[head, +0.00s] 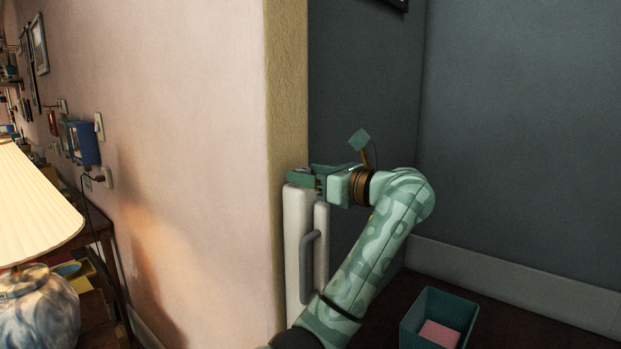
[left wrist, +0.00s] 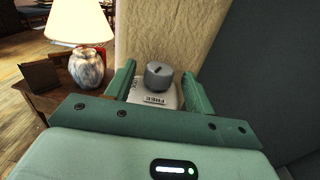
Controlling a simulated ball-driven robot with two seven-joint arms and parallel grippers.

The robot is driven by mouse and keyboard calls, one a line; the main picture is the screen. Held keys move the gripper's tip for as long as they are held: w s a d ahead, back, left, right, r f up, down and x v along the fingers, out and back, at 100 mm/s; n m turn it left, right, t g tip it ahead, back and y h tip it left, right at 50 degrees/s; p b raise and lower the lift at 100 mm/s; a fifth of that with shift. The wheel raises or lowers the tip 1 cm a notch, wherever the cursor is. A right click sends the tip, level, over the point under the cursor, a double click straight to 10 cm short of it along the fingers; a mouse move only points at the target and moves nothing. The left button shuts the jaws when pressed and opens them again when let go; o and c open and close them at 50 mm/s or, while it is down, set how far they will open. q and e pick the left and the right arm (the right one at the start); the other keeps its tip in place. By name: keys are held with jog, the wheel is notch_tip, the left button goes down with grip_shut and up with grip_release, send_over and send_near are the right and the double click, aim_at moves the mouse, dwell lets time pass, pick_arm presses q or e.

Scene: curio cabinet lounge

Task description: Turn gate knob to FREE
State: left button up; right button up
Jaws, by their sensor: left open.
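The gate knob (left wrist: 158,76) is a grey round knob with a dark mark on top, standing on a white plate in the left wrist view. A FREE label (left wrist: 155,99) lies on the near side of the knob, and another label, too small to read surely, is at its left. I cannot tell where the knob's mark points. My left gripper (head: 305,181) is open at the top of the white gate (head: 297,235). In the left wrist view its fingers stand on either side of the knob, with gaps visible. The head view hides the knob behind the gripper. My right gripper is not in view.
The gate has a grey handle (head: 308,262) beside a yellowish wall end (head: 285,100). A teal bin (head: 408,325) with a pink thing inside stands on the floor at right. A lamp (head: 35,205) stands on a table at left.

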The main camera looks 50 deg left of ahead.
pick_arm(q)
jog(key=shift+a, duration=0.25)
